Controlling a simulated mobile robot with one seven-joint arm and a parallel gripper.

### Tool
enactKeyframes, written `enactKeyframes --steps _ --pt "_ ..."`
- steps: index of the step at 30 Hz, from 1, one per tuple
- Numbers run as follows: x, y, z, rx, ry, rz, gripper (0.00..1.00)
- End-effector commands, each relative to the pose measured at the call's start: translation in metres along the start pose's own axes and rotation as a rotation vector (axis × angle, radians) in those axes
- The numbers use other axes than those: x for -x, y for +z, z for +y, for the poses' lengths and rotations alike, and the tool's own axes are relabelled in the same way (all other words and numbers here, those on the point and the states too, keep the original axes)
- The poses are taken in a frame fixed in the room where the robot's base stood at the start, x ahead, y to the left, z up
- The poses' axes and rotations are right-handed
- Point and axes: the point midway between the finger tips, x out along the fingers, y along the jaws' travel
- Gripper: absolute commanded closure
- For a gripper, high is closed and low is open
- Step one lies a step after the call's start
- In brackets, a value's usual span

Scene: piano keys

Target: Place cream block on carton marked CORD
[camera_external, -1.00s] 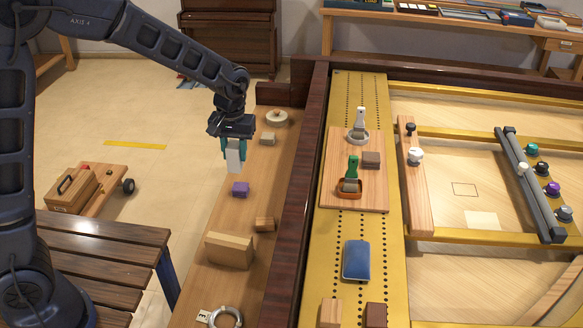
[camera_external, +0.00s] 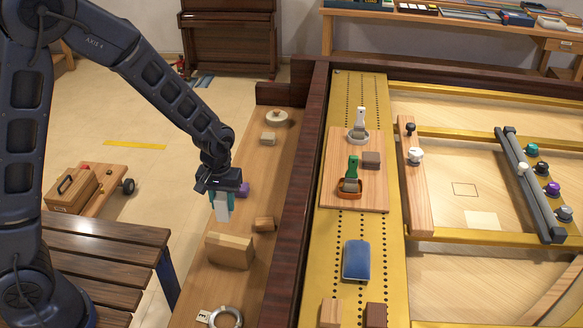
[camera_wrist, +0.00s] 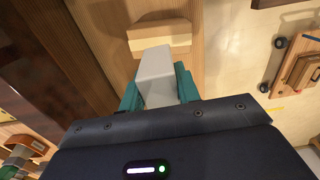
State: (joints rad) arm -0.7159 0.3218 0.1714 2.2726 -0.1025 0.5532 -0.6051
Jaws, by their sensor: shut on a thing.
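My gripper (camera_external: 222,196) has teal fingers shut on a pale, off-white block (camera_external: 222,209), probably the cream block. The block hangs upright above the wooden ledge. In the wrist view my gripper (camera_wrist: 160,92) holds the same block (camera_wrist: 155,72) between its fingers. A light-brown box-like block (camera_external: 230,250) lies on the ledge just below and in front of the held block; it also shows beyond the held block in the wrist view (camera_wrist: 160,32). I can read no CORD marking on it or elsewhere.
The wooden ledge (camera_external: 195,290) also carries a purple block (camera_external: 244,189), a small brown block (camera_external: 264,224) and a metal ring (camera_external: 226,317). A dark raised rail (camera_external: 287,230) runs along its right side. A cart with a brown box (camera_external: 73,188) stands on the floor at left.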

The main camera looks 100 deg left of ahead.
Motion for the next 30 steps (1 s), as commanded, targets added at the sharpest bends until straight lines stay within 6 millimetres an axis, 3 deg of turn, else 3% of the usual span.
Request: enactKeyframes --steps 6,16,24,30 --pt "-0.037 0.001 -0.001 -0.001 -0.003 -0.003 0.91" --pt "-0.056 0.0 -0.001 0.0 -0.001 -0.001 0.91" --pt "-0.085 0.0 0.0 -0.001 -0.001 -0.002 0.91" --pt "-0.085 0.0 0.0 -0.001 0.0 0.0 0.91"
